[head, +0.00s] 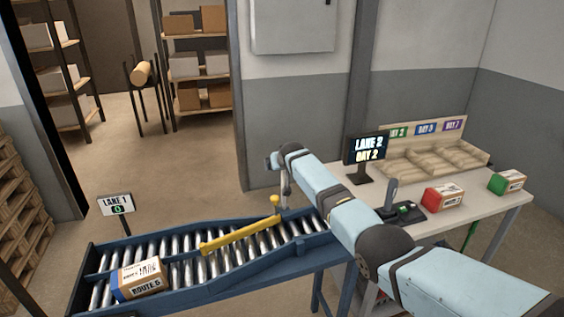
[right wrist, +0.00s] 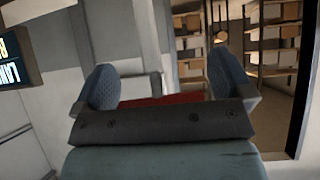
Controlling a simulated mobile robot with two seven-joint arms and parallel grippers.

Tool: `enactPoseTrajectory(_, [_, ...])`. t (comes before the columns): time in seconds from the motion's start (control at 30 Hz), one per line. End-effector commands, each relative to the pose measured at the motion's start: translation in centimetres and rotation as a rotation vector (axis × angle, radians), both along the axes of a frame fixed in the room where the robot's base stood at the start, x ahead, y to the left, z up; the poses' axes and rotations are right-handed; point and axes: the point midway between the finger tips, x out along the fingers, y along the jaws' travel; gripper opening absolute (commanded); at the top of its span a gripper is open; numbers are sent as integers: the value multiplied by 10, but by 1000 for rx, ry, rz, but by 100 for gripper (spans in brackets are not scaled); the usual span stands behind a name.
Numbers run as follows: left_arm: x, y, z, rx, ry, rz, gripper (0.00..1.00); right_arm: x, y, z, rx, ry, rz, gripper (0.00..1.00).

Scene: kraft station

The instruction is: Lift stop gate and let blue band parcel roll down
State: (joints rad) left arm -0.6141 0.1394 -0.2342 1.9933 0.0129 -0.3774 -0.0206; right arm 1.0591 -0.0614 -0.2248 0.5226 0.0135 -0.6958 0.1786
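The blue band parcel (head: 140,279), a brown box marked ROUTE 6 with a blue end, lies on the rollers of the blue conveyor (head: 190,298) at the left. A yellow stop gate (head: 240,235) lies diagonally across the rollers to the right of the parcel, apart from it. A yellow knob (head: 275,200) stands at its far end. My right arm reaches in from the right. My right gripper (right wrist: 163,80) has its fingers spread, with a red surface of unclear kind between them. In the head view its end is near and above the knob. My left gripper is out of view.
A LANE 1 sign (head: 116,206) stands behind the conveyor. At the right, a white table (head: 470,207) holds a LANE 2 DAY 2 screen (head: 365,148), a red-ended parcel (head: 441,197), a green-ended parcel (head: 507,182) and a sorting rack (head: 468,157). Open floor lies behind the conveyor.

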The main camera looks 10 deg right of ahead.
Motion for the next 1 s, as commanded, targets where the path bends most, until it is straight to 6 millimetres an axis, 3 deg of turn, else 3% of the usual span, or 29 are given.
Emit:
enactPoseTrajectory(0.47, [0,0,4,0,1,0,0,-9,0,12,1,-9,1,100])
enactPoseTrajectory(1.0, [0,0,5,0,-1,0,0,-76,-2,61,1,-5,1,100])
